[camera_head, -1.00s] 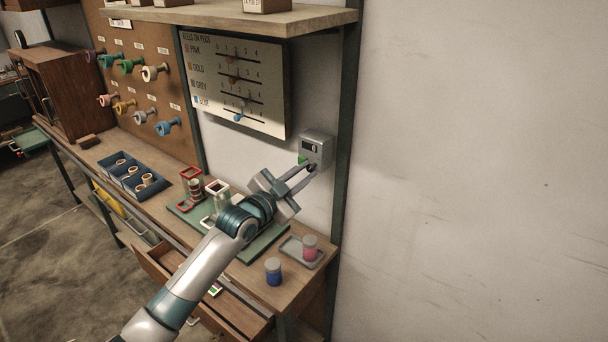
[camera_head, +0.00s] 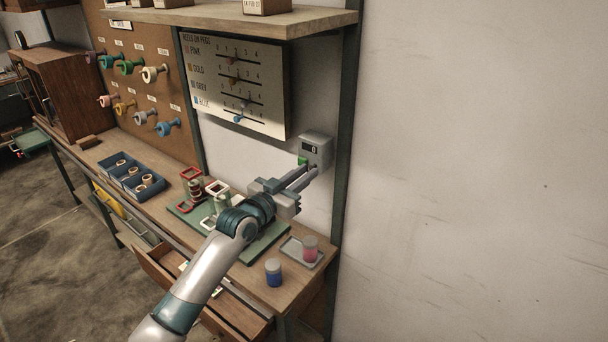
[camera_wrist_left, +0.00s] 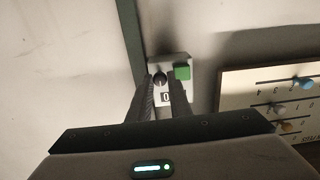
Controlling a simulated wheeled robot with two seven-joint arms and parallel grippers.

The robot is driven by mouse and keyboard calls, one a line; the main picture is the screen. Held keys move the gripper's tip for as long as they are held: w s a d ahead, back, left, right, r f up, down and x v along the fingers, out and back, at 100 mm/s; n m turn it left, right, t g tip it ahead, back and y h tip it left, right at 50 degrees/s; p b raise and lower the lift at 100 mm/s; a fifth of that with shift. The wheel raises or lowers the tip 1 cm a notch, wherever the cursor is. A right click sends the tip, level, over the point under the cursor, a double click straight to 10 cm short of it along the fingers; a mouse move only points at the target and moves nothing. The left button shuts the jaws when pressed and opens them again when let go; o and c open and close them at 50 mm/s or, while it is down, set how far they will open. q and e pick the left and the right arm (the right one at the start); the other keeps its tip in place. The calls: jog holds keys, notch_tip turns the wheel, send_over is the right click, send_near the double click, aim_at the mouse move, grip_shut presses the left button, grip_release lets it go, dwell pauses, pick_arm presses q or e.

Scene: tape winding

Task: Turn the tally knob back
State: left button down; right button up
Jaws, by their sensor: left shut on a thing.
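The tally counter box (camera_head: 317,146) is a grey box on the wall, right of the reel board. Its small display shows what looks like 0, and a green button (camera_head: 303,160) sits on its left side. My left gripper (camera_head: 312,171) reaches up to the box's lower part, its fingers close together. In the left wrist view the dark round tally knob (camera_wrist_left: 160,79) sits between the two fingertips of my left gripper (camera_wrist_left: 161,84), which are shut on it. The green button (camera_wrist_left: 182,73) is beside it. My right gripper is out of view.
The reel board (camera_head: 235,85) with sliders hangs left of the box. A shelf (camera_head: 270,22) overhangs. A drawer (camera_head: 225,312) stands open.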

pick_arm(q)
jog(key=shift+f, duration=0.1)
jog(key=c, duration=1.6)
grip_release()
jog(key=shift+c, duration=0.2)
jog(key=shift+s, duration=0.1)
jog(key=b+v, duration=0.5)
jog(key=v, duration=1.2)
jog(key=shift+a, duration=0.15)
jog(key=shift+s, duration=0.1)
